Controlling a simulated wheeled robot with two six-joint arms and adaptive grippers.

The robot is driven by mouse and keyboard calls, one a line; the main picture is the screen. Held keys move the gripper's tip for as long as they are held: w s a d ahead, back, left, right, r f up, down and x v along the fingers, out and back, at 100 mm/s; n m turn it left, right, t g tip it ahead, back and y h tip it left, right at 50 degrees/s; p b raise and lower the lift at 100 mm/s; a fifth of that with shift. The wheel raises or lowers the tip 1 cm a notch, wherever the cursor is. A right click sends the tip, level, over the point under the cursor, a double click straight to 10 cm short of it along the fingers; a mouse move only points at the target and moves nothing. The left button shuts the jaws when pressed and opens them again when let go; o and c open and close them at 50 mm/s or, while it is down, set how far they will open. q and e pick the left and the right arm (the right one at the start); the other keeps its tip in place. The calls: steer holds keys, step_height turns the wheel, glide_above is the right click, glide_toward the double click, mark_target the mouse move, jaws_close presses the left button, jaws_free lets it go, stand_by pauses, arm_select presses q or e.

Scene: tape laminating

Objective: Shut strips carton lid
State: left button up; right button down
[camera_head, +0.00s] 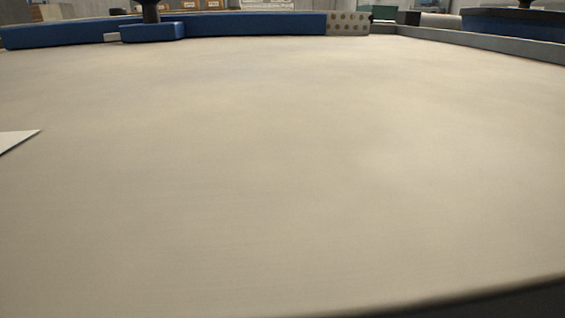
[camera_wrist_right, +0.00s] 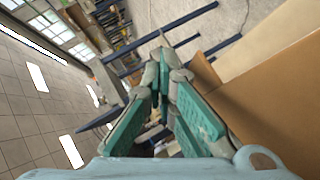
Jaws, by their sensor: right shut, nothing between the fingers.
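A brown cardboard carton (camera_wrist_right: 275,90) fills the right side of the right wrist view. Only part of its panels shows, and I cannot tell how its lid stands. My right gripper (camera_wrist_right: 166,58) is shut and empty, its teal-padded fingers converging at the tips. It is beside the carton's edge; I cannot tell if it touches. In the head view neither gripper nor the carton shows. My left gripper is in no view.
The head view shows a wide bare beige table (camera_head: 290,170). A white flat corner (camera_head: 14,141) pokes in at the left edge. Blue rails (camera_head: 240,24) and a perforated block (camera_head: 348,23) line the back. Dark bars (camera_wrist_right: 190,20) lie beyond the gripper in the wrist view.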

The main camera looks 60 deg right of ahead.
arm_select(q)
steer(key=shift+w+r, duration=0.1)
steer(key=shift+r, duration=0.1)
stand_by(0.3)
